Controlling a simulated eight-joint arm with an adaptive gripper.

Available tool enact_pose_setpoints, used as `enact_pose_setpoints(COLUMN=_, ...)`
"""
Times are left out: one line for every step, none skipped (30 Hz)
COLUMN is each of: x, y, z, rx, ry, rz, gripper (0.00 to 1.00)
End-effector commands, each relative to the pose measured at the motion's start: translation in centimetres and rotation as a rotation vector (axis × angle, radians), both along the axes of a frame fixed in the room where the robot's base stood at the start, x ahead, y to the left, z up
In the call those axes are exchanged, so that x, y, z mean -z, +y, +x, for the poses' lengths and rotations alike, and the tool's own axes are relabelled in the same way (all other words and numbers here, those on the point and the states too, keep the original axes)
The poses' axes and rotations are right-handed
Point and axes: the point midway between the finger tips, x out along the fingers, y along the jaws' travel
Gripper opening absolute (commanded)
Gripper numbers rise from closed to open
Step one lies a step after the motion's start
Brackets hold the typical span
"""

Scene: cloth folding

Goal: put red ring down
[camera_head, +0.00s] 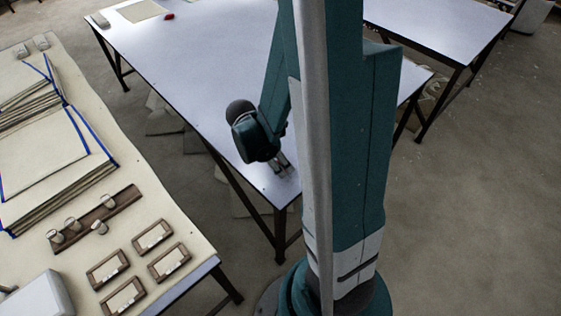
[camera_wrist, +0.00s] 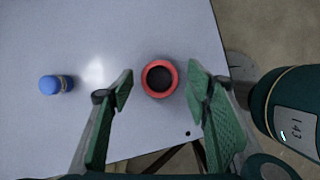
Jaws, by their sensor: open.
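The red ring (camera_wrist: 147,88) is in the wrist view, near the table edge, with a dark centre. My gripper (camera_wrist: 159,90) is open, its green-padded fingers on either side of the ring. A narrow gap shows between the ring and each finger, so the ring is not gripped. Whether the ring rests flat on the white table (camera_wrist: 60,130) is hard to tell from above. In the head view my gripper (camera_head: 281,166) is low over the table's near corner; the ring cannot be made out there.
A blue cylinder (camera_wrist: 50,85) is on the table left of the ring in the wrist view. A small red object (camera_head: 169,16) and a pale cloth (camera_head: 140,11) lie at the table's far end. A cream table (camera_head: 180,210) with frames stands to the left.

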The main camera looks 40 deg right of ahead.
Motion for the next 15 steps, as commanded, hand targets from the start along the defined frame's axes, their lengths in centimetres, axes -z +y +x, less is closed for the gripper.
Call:
enact_pose_setpoints(x=-0.6, y=0.2, z=0.1, rx=-0.001, ry=0.000, rz=0.000, gripper=0.48)
enact_pose_setpoints(x=-0.9, y=0.3, z=0.1, rx=-0.001, ry=0.000, rz=0.000, gripper=0.48)
enact_pose_setpoints(x=-1.2, y=0.5, z=0.2, rx=-0.001, ry=-0.001, rz=0.000, gripper=0.48)
enact_pose_setpoints(x=-1.5, y=0.6, z=0.2, rx=-0.001, ry=-0.001, rz=0.000, gripper=0.48)
enact_pose_setpoints(x=-1.9, y=0.7, z=0.2, rx=-0.001, ry=-0.001, rz=0.000, gripper=0.48)
enact_pose_setpoints(x=-2.3, y=0.9, z=0.3, rx=-0.001, ry=-0.001, rz=0.000, gripper=0.48)
enact_pose_setpoints(x=-2.6, y=1.0, z=0.4, rx=-0.001, ry=-0.001, rz=0.000, gripper=0.48)
enact_pose_setpoints(x=-3.0, y=1.1, z=0.4, rx=-0.001, ry=-0.001, rz=0.000, gripper=0.48)
enact_pose_setpoints(x=-3.4, y=1.3, z=0.4, rx=-0.001, ry=-0.001, rz=0.000, gripper=0.48)
enact_pose_setpoints(x=-3.8, y=1.5, z=0.4, rx=-0.001, ry=0.000, rz=0.000, gripper=0.48)
enact_pose_setpoints(x=-4.1, y=1.6, z=0.5, rx=-0.001, ry=0.000, rz=0.000, gripper=0.48)
enact_pose_setpoints(x=-4.6, y=1.8, z=0.6, rx=-0.001, ry=0.000, rz=0.000, gripper=0.48)
enact_pose_setpoints(x=-4.9, y=1.9, z=0.6, rx=-0.001, ry=0.000, rz=0.000, gripper=0.48)
enact_pose_setpoints(x=-5.3, y=2.1, z=0.6, rx=-0.001, ry=0.000, rz=0.000, gripper=0.48)
enact_pose_setpoints(x=-5.7, y=2.2, z=0.7, rx=-0.001, ry=0.000, rz=0.000, gripper=0.48)
